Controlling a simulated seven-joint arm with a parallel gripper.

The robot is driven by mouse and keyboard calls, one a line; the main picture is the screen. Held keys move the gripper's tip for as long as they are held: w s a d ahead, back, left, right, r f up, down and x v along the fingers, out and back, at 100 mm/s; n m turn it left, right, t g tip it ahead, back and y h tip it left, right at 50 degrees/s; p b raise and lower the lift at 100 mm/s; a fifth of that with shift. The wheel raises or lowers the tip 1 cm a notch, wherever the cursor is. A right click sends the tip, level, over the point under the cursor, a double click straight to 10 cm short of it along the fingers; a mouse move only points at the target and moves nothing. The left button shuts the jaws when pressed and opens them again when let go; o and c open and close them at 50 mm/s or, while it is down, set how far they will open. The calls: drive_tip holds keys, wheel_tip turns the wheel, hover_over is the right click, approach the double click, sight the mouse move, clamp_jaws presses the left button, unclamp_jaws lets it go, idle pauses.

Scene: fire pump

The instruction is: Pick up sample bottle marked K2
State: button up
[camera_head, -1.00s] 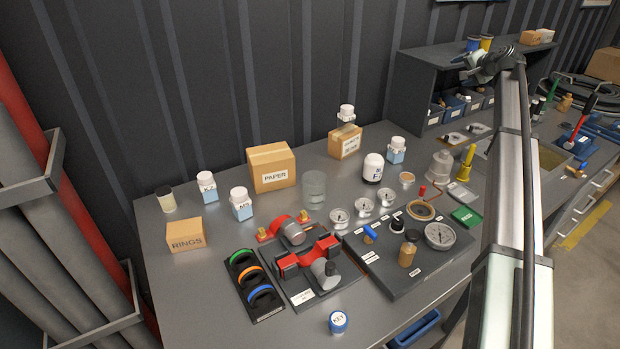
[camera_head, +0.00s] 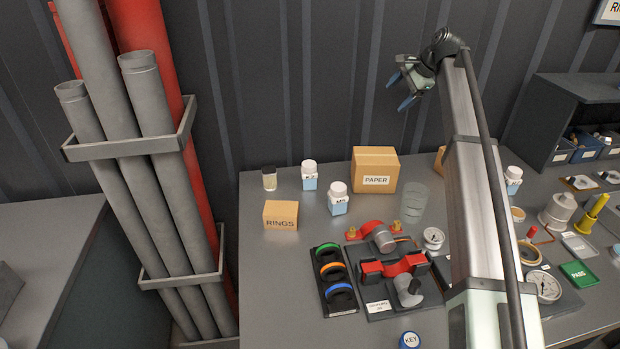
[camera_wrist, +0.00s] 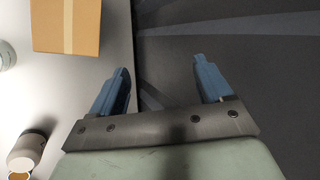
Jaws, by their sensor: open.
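Two white-capped sample bottles with blue contents stand upright at the left of the bench: a rear one (camera_head: 310,176) and a front one (camera_head: 338,200). Their labels are too small to read surely now. Another similar bottle (camera_head: 513,180) stands right of my arm. My gripper (camera_head: 400,94) is open and empty, high above the back of the bench, up and right of the bottles. In the wrist view its open jaws (camera_wrist: 162,66) have nothing between them. My arm hides part of the bench.
The PAPER box (camera_head: 374,170) stands right of the bottles, the RINGS box (camera_head: 281,214) front left. A small jar (camera_head: 269,178) and a clear beaker (camera_head: 413,203) flank the group. A red clamp fixture (camera_head: 392,268) lies in front. Grey pipes (camera_head: 150,110) rise at left; the wall is close behind.

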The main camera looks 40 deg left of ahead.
drive_tip(key=s+a+f+m+g+h, duration=0.1)
drive_tip(key=s+a+f+m+h, duration=0.3)
drive_tip(key=s+a, duration=0.75)
drive_tip(key=h, duration=0.2)
hover_over(309, 173)
drive_tip(key=w+a, duration=0.1)
drive_tip(key=w, duration=0.1)
drive_tip(key=shift+n, duration=0.3)
wheel_tip(309, 173, down, 4)
drive_tip(key=shift+a+f, duration=0.1)
wheel_tip(309, 173, down, 14)
drive_tip(key=shift+s+r, duration=0.1)
drive_tip(key=c, duration=1.1)
drive_tip(key=shift+c, duration=0.2)
drive_tip(key=shift+r, duration=0.2)
